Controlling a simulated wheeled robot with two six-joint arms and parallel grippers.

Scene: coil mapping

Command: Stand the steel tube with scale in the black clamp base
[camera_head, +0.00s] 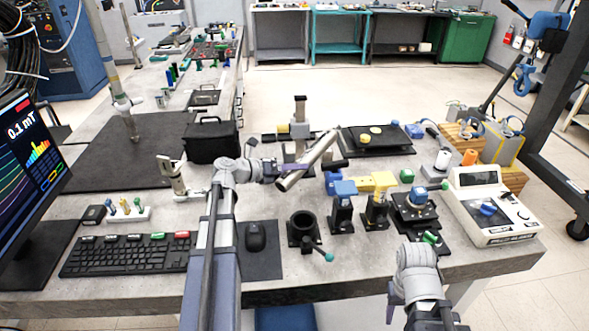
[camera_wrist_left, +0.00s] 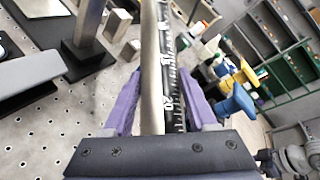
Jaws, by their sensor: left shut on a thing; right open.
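The steel tube with scale (camera_head: 312,158) is in my left gripper (camera_head: 291,167), which is shut on it above the table. The tube is tilted, with its open lower end toward the front left in the head view. In the left wrist view the tube (camera_wrist_left: 152,70) runs between the purple fingers, with a dark strip of white numbers and marks along it. The black clamp base (camera_head: 301,230) stands upright and empty on the table, in front of and below the tube, with a green-tipped handle. My right gripper (camera_head: 393,303) is open and empty at the table's front edge, partly hidden by its wrist.
Right of the base stand black mounts with blue and yellow tops (camera_head: 341,212) and a stage (camera_head: 415,208). A white meter box (camera_head: 490,207) is at the right. A mouse (camera_head: 256,236) and keyboard (camera_head: 127,255) lie left.

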